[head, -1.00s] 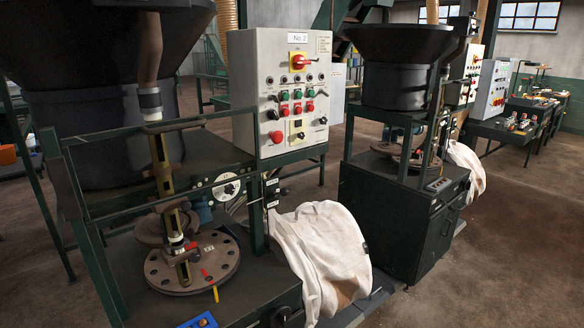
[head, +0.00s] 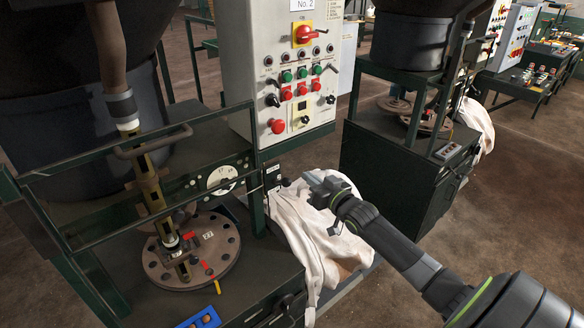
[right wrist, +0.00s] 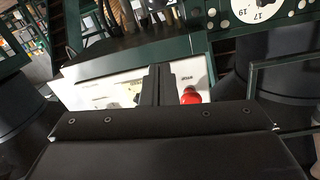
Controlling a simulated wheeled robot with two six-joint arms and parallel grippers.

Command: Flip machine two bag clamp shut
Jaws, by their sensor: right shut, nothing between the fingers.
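Machine two is marked by the "No. 2" control panel (head: 295,75). A white bulk bag (head: 290,222) hangs slack at the right side of its green frame. Small labelled black parts (head: 272,178) sit on the frame post by the top of the bag; I cannot tell which part is the bag clamp or how it is set. My right gripper (head: 318,184) is shut and empty, in front of the upper part of the bag in the head view. Its closed fingers (right wrist: 158,86) show in the right wrist view against the panel. My left gripper is not in view.
A round drilled plate (head: 215,268) with a red-and-yellow lever lies on the machine's table at left. A blue tray (head: 200,319) is at the table's front edge. A second machine with a dark hopper (head: 410,35) stands at right. Brown floor is open at far right.

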